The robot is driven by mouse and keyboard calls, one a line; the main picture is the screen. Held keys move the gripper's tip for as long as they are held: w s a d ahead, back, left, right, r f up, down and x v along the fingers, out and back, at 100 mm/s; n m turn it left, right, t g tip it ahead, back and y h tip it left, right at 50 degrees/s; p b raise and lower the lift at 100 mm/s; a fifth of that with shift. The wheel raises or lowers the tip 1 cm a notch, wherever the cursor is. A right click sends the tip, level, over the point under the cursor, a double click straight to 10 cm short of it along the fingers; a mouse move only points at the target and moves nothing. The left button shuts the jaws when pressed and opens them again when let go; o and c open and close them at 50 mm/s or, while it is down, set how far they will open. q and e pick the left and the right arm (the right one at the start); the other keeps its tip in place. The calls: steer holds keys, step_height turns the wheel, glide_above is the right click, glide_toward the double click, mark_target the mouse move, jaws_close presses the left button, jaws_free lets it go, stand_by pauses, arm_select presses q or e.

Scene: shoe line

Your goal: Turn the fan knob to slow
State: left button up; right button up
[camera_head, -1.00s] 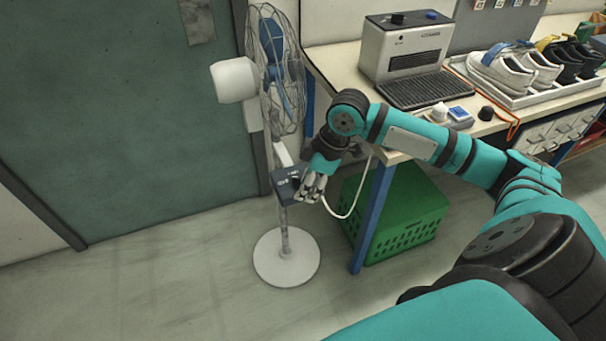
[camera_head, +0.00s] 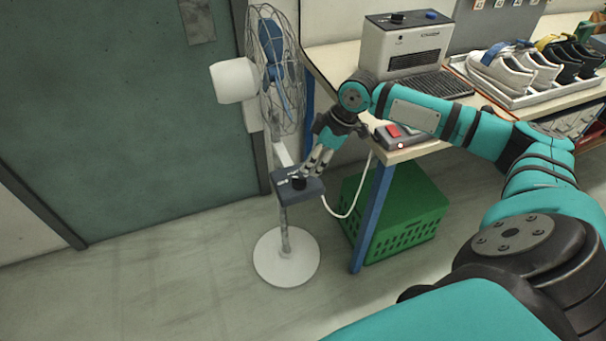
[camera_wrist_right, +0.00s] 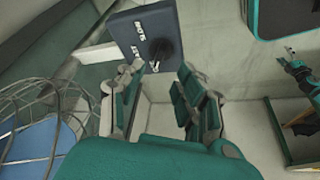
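The standing fan (camera_head: 275,75) has a dark control box (camera_head: 312,190) on its pole. A black fan knob (camera_head: 299,183) sits on top of the box. In the right wrist view the box (camera_wrist_right: 130,27) shows white lettering, with SLOW readable, beside the knob (camera_wrist_right: 160,50). I cannot tell for sure where the knob points. My right gripper (camera_head: 317,164) is just above and beside the box. In the wrist view its fingers (camera_wrist_right: 160,72) are spread, with the knob beyond the gap and nothing between them.
A workbench (camera_head: 325,62) stands right of the fan, with a heater-like unit (camera_head: 400,45) and a shoe tray (camera_head: 520,98). A green crate (camera_head: 405,220) is under it. A white cable (camera_head: 350,211) hangs from the box. The floor left of the fan is clear.

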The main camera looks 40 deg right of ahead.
mark_target(302, 178)
steer(key=x, duration=0.7)
jaws_close()
